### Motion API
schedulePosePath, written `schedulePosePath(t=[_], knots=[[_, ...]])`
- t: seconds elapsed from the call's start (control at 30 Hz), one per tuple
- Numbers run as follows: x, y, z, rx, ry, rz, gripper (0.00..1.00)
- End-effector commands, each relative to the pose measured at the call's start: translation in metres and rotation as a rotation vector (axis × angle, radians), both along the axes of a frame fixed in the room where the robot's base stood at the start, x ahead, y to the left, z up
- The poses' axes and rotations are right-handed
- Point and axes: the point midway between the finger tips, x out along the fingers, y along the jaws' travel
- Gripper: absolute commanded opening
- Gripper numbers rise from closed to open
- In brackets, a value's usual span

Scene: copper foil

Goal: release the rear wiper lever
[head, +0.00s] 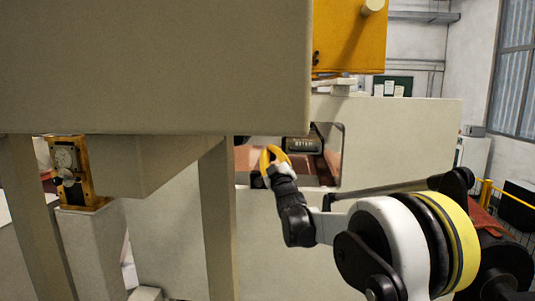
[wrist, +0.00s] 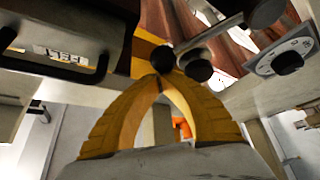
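My gripper (head: 272,158) has yellow fingers and reaches into the opening of the cream machine. In the wrist view its fingers (wrist: 160,78) arch together, with their tips nearly meeting at a small black ball knob (wrist: 162,59). The knob sits right at the tips, and the fingers look shut on it. I take this knob as the end of the rear wiper lever; a grey rod (wrist: 215,30) runs near it up to the right. The contact itself is partly hidden. In the head view the lever is hidden behind my gripper and the machine wall.
A large cream housing (head: 150,65) overhangs the left; the opening's edge (head: 340,150) is close around my gripper.

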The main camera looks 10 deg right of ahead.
Motion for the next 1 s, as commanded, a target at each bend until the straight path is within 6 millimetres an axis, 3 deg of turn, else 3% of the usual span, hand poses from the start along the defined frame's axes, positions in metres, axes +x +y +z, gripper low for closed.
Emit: schedulePosePath(t=[0.47, 1.0], knots=[[-0.004, -0.012, -0.007, 0.093, -0.029, 0.000, 0.00], [-0.014, -0.045, -0.030, 0.406, -0.130, -0.001, 0.00]])
